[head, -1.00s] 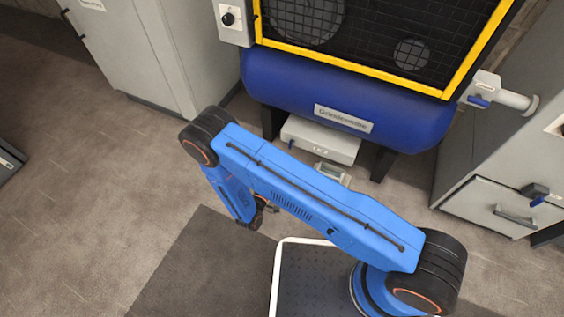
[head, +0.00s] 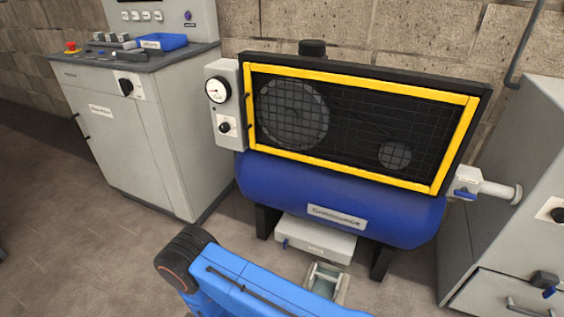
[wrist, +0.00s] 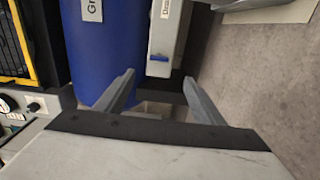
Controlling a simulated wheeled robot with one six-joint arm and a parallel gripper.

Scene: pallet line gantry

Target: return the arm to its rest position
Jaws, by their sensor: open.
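My blue arm (head: 262,287) shows at the bottom of the head view, with its dark elbow joint below the compressor. The rest of the arm is cut off there, and my gripper is out of that view. In the wrist view my gripper (wrist: 158,78) is open, with its two grey fingers apart and nothing between them. Beyond the fingers are the blue tank (wrist: 97,50) and a light grey box (wrist: 166,38) with a label. I cannot tell the exact distance from the fingers to them.
The compressor's blue tank (head: 345,200) stands ahead under a yellow-framed grille (head: 350,77). A grey cabinet (head: 130,140) with a blue tray (head: 160,41) on top stands left, another grey cabinet (head: 525,190) right.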

